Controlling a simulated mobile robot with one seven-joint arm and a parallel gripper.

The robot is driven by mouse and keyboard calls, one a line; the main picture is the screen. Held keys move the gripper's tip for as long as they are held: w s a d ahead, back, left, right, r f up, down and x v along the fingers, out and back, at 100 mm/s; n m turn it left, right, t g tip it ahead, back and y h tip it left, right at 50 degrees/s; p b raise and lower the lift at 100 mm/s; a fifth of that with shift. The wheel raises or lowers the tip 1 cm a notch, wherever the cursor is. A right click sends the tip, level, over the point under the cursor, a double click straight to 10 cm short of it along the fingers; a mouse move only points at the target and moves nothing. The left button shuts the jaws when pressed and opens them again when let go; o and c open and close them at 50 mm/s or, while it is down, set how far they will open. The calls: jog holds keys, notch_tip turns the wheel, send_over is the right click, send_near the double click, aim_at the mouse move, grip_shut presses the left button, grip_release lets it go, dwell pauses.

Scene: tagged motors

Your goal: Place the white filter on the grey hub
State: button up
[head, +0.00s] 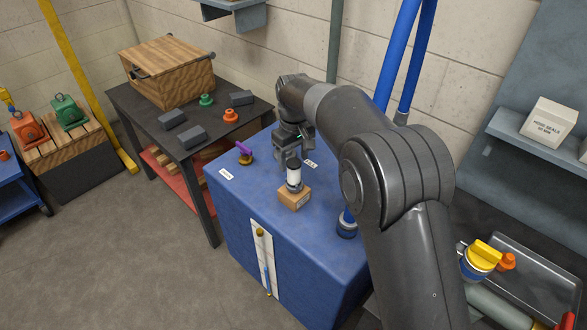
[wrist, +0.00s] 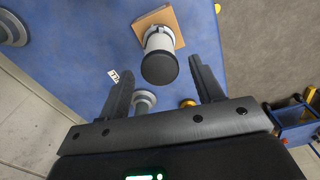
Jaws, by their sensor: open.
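The white filter (head: 294,177) is a small white cylinder with a dark cap, also seen in the wrist view (wrist: 159,42). It stands upright on a wooden block (head: 291,199) on the blue bench (head: 240,205). My gripper (head: 290,158) is over the filter, pointing down. In the wrist view its open fingers (wrist: 160,70) lie on either side of the filter's dark cap, with gaps showing. A round grey fitting (wrist: 145,98), which looks like the grey hub, sits on the bench between the fingers, partly covered. In the head view my gripper appears to hide it.
A purple-handled brass valve (head: 245,156) stands on the bench, left of my gripper. A blue pipe with a grey base (head: 347,226) rises at the right. A white strip with a gauge tube (head: 265,262) is on the bench front. A dark table (head: 150,122) adjoins at left.

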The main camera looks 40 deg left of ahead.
notch_tip(320, 180, up, 6)
jog(key=shift+r, duration=0.15)
jog(key=w+d+r+m+t, duration=0.1)
jog(key=w+d+r+m, duration=0.3)
jog(key=d, duration=0.8)
jog(key=d+r+m+t+y, duration=0.1)
jog(key=d+r, duration=0.5)
jog(key=d, duration=0.6)
jog(key=w+d+r+m, duration=0.25)
jog(key=d+r, duration=0.25)
jog(key=d, duration=0.7)
jog(key=s+d+m+t, duration=0.2)
jog(key=s+d+m, duration=0.35)
jog(key=d, duration=0.85)
jog(key=s+d+f+m, duration=0.1)
jog(key=s+d+f, duration=0.1)
jog(key=s+d, duration=0.3)
jog(key=s+d+f+m+t+h, duration=0.1)
jog(key=s+d+f+m, duration=0.1)
jog(key=s+d, duration=0.3)
jog(key=s+f, duration=0.1)
jog(key=s, duration=0.2)
jog(key=shift+d+f+t, duration=0.2)
jog(key=shift+f+t, duration=0.1)
jog(key=shift+f, duration=0.05)
